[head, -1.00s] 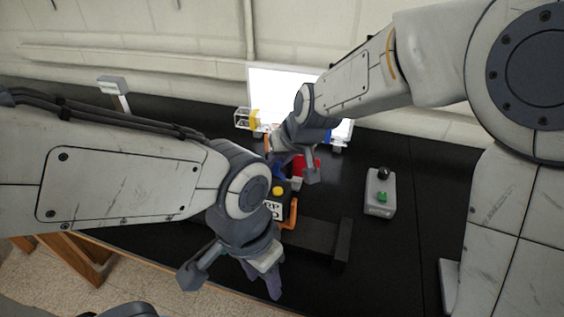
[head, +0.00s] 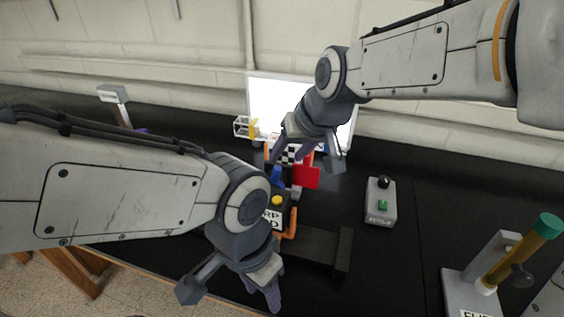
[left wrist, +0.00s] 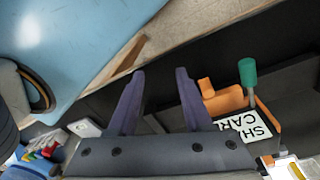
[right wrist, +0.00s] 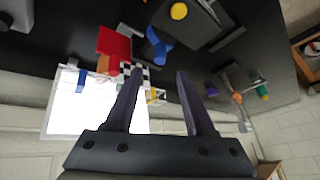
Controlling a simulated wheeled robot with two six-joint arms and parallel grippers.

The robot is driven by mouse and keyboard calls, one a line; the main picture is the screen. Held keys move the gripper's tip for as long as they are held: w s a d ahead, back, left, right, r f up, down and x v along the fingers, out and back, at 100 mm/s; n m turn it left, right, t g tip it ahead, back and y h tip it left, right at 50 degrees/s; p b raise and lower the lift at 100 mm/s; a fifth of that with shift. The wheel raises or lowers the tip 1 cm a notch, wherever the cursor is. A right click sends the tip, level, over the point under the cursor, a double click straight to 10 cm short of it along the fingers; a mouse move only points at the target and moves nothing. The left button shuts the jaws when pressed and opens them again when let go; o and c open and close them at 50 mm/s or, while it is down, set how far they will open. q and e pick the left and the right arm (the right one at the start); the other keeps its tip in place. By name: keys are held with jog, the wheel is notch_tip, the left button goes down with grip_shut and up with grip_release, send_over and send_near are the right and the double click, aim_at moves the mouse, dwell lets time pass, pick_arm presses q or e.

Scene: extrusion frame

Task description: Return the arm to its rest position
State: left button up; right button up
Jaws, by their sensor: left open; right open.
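My left gripper (head: 266,293) is low in the head view, by the table's front edge. In the left wrist view its two fingers (left wrist: 158,92) are apart with nothing between them. It is beside the black fixture with an orange bracket and a lettered label (head: 272,216). My right gripper (head: 290,150) is at the back of the table, in front of the bright white panel (head: 270,95). In the right wrist view its fingers (right wrist: 158,88) are apart and empty. A red square plate (head: 306,177) and a checkered piece (right wrist: 128,70) are close to it.
A grey box with a green button (head: 381,202) stands right of the fixture. A stand with a green-and-yellow handle (head: 520,255) is at the right. A small grey post (head: 114,100) stands back left. The black table (head: 400,250) between the box and the fixture is clear.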

jog(key=shift+v, duration=1)
jog(key=s+d+f+n+g+h, duration=0.1)
jog(key=s+d+f+n+g, duration=0.1)
jog(key=s+f, duration=0.4)
jog(key=s+d+f+n+g+h, duration=0.1)
jog(key=s+f, duration=0.5)
jog(key=s, duration=1)
jog(key=d+g, duration=0.1)
jog(key=d, duration=0.1)
jog(key=shift+d+n+g+h, duration=0.35)
jog(key=shift+n+g+h, duration=0.05)
jog(key=shift+a, duration=0.1)
